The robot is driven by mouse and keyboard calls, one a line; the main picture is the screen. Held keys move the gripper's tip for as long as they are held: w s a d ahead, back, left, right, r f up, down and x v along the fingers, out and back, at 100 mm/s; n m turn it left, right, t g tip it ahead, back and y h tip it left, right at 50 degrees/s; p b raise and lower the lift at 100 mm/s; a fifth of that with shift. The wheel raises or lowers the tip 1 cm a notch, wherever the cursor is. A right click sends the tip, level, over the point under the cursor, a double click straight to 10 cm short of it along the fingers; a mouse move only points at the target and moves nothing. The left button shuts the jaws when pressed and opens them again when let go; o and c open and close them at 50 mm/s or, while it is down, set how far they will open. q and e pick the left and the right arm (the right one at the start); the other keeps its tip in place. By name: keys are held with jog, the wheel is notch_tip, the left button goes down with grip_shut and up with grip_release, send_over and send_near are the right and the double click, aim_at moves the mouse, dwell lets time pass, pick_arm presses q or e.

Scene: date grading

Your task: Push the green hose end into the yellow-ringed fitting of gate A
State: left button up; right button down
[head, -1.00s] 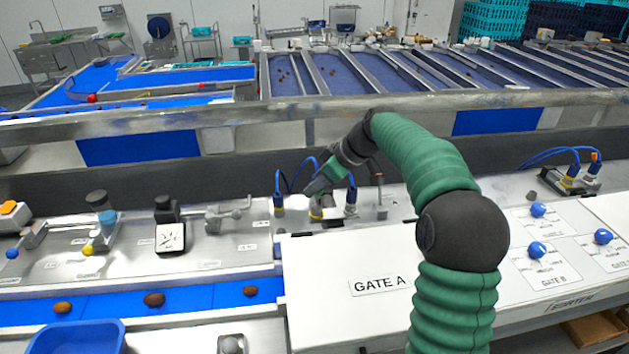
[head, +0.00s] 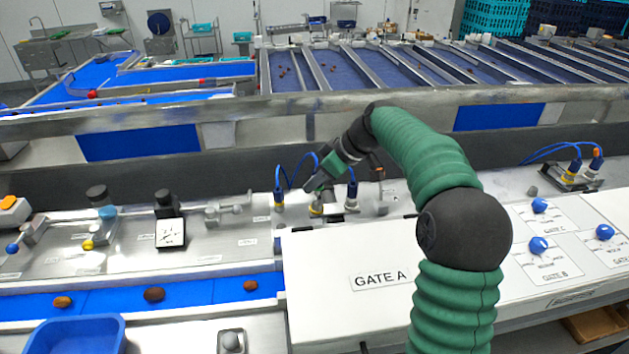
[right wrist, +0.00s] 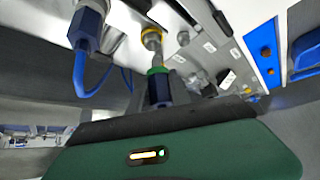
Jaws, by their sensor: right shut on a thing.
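My right gripper (head: 316,188) is shut on the green hose end and tilts down over the back of gate A's panel. In the right wrist view the hose end shows a green ring (right wrist: 157,71), a dark blue body (right wrist: 159,92) and a pale tip. The yellow-ringed fitting (right wrist: 152,37) lies just beyond that tip; it also shows below the gripper in the head view (head: 316,209). The tip looks lined up with the fitting, close to it or touching; I cannot tell whether any of it is inside. My left gripper is not in view.
Blue hose connectors stand close on both sides of the fitting, at left (head: 279,199) and right (head: 351,194). The white GATE A panel (head: 330,255) lies in front. Dates rest on the blue belt (head: 105,302) at left, near a blue tray (head: 75,320).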

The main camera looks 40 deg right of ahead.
aim_at(316, 194)
jog(key=shift+f+b, duration=0.55)
jog(key=shift+f, duration=0.2)
jog(key=shift+d+f, duration=0.1)
jog(key=shift+f, duration=0.15)
jog(key=shift+d, duration=0.15)
jog(key=shift+a+b, duration=0.3)
jog(key=shift+b, duration=0.05)
jog(key=shift+d+f, duration=0.1)
jog(key=shift+f, duration=0.1)
jog(key=shift+f+b, duration=1.25)
jog(key=shift+b, duration=0.05)
dwell(1.0)
jog(key=c, duration=2)
grip_release()
